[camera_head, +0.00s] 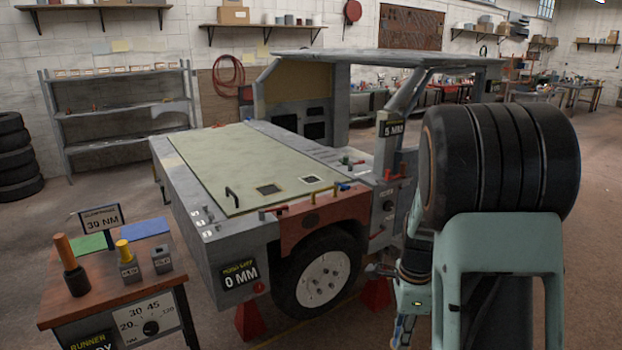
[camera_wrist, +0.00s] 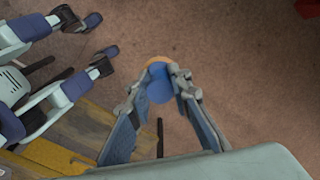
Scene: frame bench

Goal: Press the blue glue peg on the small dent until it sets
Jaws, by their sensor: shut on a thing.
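My gripper (camera_wrist: 158,80) is shut on a round blue piece with an orange far edge, which looks like the blue glue peg (camera_wrist: 160,92). In the wrist view it is held between the two fingertips over bare brown floor, apart from any panel. In the head view my arm stands at the right, beside the vehicle, and the peg cannot be made out. The vehicle's red fender (camera_head: 333,211) has a dark round spot (camera_head: 310,219); I cannot tell whether this is the small dent. Its pale hood (camera_head: 240,158) bears two small dark squares.
A wooden-topped cart (camera_head: 108,287) at front left holds an orange-handled tool (camera_head: 66,255), a yellow-topped peg (camera_head: 124,250) and a grey block (camera_head: 162,258). A sign (camera_head: 239,274) on the vehicle reads 0 MM. Red stands (camera_head: 249,318) sit below the vehicle. Tyres are stacked far left.

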